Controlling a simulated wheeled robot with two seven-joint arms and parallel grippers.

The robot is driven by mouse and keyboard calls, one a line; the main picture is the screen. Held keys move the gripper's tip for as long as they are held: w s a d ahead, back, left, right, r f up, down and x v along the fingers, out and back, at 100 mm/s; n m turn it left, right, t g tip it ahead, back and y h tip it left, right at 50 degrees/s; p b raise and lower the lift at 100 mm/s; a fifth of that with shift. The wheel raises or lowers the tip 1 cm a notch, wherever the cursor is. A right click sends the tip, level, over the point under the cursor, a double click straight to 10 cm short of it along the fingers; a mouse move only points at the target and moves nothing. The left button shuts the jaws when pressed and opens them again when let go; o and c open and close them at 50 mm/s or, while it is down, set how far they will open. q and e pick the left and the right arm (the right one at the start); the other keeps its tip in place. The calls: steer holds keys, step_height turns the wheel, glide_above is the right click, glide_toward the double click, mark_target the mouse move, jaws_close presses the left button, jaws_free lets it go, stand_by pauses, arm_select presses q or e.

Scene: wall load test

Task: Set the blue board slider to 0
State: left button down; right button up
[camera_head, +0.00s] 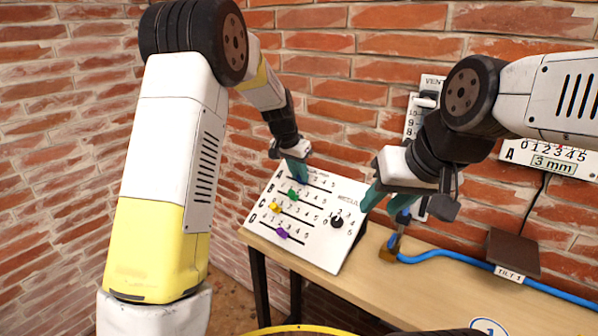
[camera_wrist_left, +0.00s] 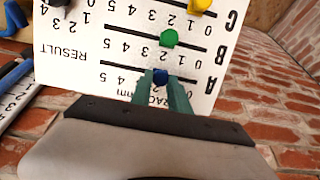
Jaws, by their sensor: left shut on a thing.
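The white slider board (camera_head: 318,250) lies tilted on the table, with lettered rows of numbered slots. The blue slider (camera_wrist_left: 160,76) sits in row A, the row nearest my left gripper in the wrist view, away from the 0 end and roughly near 1 to 2; the fingers cover some digits. My left gripper (camera_wrist_left: 163,92) is shut on the blue slider, one green finger on each side. In the head view my left gripper (camera_head: 298,172) hides that slider. My right gripper (camera_head: 372,196) is near the board's right edge; its jaw opening is unclear.
The board also carries a green slider (camera_head: 293,195), a yellow slider (camera_head: 275,208), a purple slider (camera_head: 282,233) and a black knob (camera_head: 337,221). A blue cable (camera_head: 450,256) runs along the table (camera_head: 400,295). A dark box (camera_head: 512,253) labelled TILT stands right. Brick walls close the back.

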mark_target(286, 178)
arm_select(q)
steer(key=w+a, duration=0.1)
steer(key=a, duration=0.1)
steer(key=w+a, duration=0.3)
steer(key=shift+a, duration=0.35)
steer(key=c, duration=1.2)
jaws_free()
steer(key=shift+w+a, duration=0.1)
steer(key=shift+c, duration=0.2)
steer(key=shift+r, duration=0.2)
steer(key=v, duration=0.7)
steer(key=shift+r, duration=0.2)
